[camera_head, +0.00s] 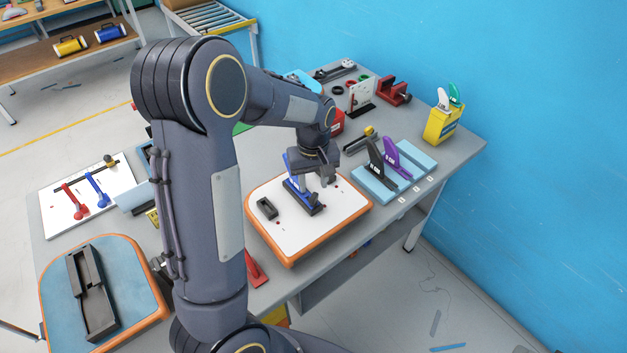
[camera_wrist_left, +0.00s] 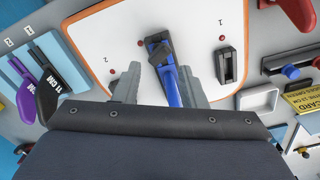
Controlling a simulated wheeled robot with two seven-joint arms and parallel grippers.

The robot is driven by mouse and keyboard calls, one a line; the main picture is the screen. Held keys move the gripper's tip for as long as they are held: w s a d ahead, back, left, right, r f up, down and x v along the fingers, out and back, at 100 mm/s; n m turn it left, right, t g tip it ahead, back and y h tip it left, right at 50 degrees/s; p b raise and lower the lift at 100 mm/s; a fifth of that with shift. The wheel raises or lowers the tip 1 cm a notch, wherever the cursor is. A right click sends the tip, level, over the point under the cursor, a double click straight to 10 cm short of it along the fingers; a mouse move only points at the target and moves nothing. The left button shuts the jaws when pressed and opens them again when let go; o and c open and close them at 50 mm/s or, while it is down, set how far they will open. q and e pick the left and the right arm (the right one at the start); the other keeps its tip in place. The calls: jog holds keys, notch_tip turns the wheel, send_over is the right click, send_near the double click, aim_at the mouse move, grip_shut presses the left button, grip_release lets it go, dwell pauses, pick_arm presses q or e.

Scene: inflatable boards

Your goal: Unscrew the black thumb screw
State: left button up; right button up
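A blue fixture with a black part on it (camera_wrist_left: 158,42) stands on the white, orange-edged board; in the head view the blue fixture (camera_head: 317,209) is partly behind my gripper. A small dark knob-like part (camera_wrist_left: 166,56) sits on the fixture in the wrist view; I cannot tell surely whether it is the black thumb screw. My left gripper (camera_head: 325,178) is over the fixture. In the wrist view its two fingers (camera_wrist_left: 160,75) are apart, one on each side of the blue fixture; contact is not clear. My right gripper is not in view.
The white board (camera_head: 290,238) also carries a black block (camera_head: 267,208). Light-blue stands with black and purple upright pieces (camera_head: 395,158) are to the right. A yellow container (camera_head: 441,125) stands near the blue wall. A blue board with a black tray (camera_head: 91,290) lies at lower left.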

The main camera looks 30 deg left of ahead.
aim_at(314, 196)
pick_arm(q)
jog(key=m, duration=0.3)
jog(key=shift+m, duration=0.6)
jog(key=m, duration=0.3)
jog(key=shift+m, duration=0.4)
jog(key=shift+f+b, duration=2.1)
jog(key=shift+f, duration=0.3)
